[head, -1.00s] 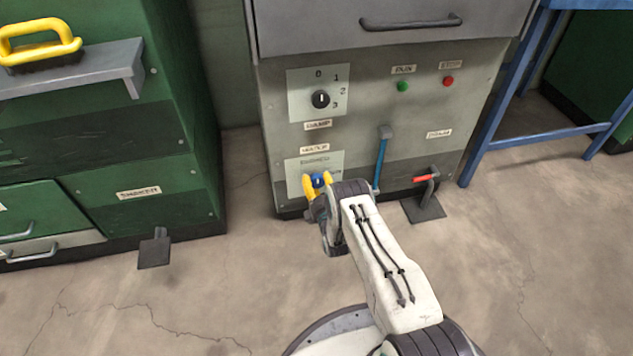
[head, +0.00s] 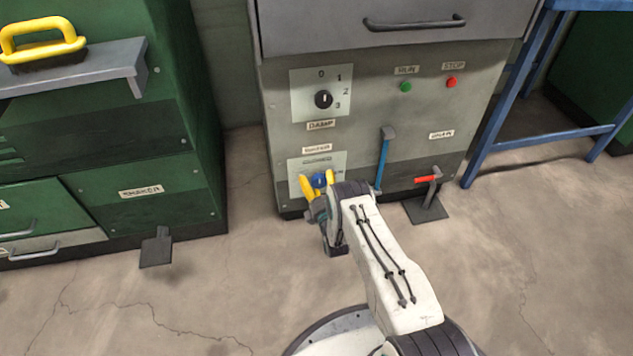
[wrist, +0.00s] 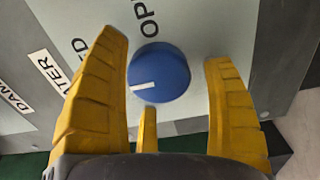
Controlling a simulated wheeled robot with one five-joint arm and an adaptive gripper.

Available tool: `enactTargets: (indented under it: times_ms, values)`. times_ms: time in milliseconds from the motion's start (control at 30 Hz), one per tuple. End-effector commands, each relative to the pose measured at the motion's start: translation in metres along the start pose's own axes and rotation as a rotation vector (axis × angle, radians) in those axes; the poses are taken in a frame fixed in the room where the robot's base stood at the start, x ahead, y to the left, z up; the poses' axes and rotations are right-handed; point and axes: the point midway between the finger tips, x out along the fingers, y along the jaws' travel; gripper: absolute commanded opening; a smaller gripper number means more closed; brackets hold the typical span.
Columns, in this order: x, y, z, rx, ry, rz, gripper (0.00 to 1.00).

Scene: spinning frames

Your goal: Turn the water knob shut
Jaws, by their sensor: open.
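The water knob (wrist: 158,72) is round and blue, with a white pointer line on its left side in the wrist view. It is mounted on a light plate (wrist: 230,30) whose lettering is partly cut off, with "OP" readable. In the head view the blue knob (head: 319,180) shows between the yellow fingers, low on the grey machine front. My gripper (wrist: 170,90) is open, with its yellow fingers on either side of the knob and visible gaps to it. Whether the fingers reach past the knob's face cannot be told.
The grey machine (head: 375,120) also carries a damp dial (head: 323,99), a green run button (head: 405,87), a red stop button (head: 451,82), a blue lever (head: 382,160) and a red-handled drain lever (head: 427,180). A green cabinet (head: 165,190) stands left. Open floor lies in front.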

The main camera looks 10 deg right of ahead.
Motion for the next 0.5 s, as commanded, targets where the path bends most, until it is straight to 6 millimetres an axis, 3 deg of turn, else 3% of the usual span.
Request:
enactTargets:
  times_ms: [267, 500]
  values:
    - [-0.004, -0.002, 0.001, 0.001, -0.002, -0.004, 0.76]
    - [-0.026, -0.002, 0.001, 0.001, -0.002, -0.006, 0.76]
